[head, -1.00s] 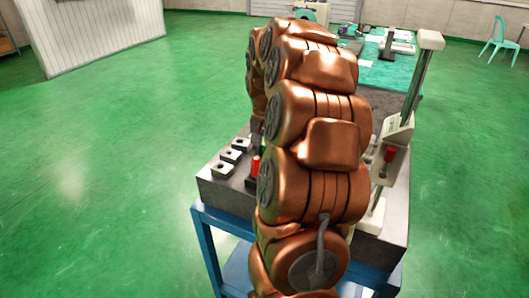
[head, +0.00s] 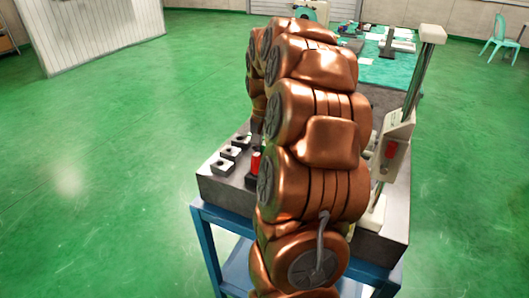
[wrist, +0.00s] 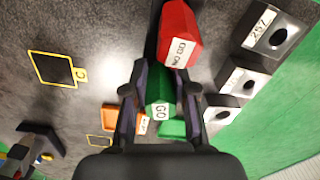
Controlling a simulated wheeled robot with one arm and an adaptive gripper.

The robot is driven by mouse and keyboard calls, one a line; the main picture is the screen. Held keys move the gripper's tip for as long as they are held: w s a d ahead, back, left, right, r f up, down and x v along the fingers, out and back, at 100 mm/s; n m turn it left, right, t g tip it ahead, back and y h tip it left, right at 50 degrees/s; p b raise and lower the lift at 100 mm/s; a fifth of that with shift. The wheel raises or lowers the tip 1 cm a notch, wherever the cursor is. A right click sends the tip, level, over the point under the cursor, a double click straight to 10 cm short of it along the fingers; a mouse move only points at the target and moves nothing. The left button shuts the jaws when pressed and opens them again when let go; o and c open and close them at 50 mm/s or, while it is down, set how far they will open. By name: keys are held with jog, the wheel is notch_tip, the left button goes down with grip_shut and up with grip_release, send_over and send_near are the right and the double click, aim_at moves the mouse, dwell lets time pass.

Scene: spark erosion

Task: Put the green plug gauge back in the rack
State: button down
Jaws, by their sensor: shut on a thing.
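The green plug gauge (wrist: 158,92), labelled GO, is between the two fingers of my gripper (wrist: 160,112) in the wrist view. The gripper is shut on it. A red gauge labelled NO GO (wrist: 178,35) is just beyond it; I cannot tell if they touch. A red upright piece (head: 256,162) also shows beside my arm in the head view. An orange patch (wrist: 111,117) and a green patch (wrist: 172,129) lie below the fingers. I cannot make out the rack's shape or its free hole. In the head view my arm hides the gripper and the green gauge.
Several grey blocks with holes (wrist: 276,36) stand along the table's edge. A yellow-outlined dark square (wrist: 54,69) is on the grey top. A tall stand (head: 398,140) rises right of my arm. The grey table (head: 214,188) has blue legs. Green floor is open on the left.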

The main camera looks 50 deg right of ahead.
jog(key=c, duration=0.8)
grip_release()
jog(key=shift+c, duration=0.2)
notch_tip(320, 180, up, 12)
jog(key=shift+r, duration=0.1)
dwell(0.5)
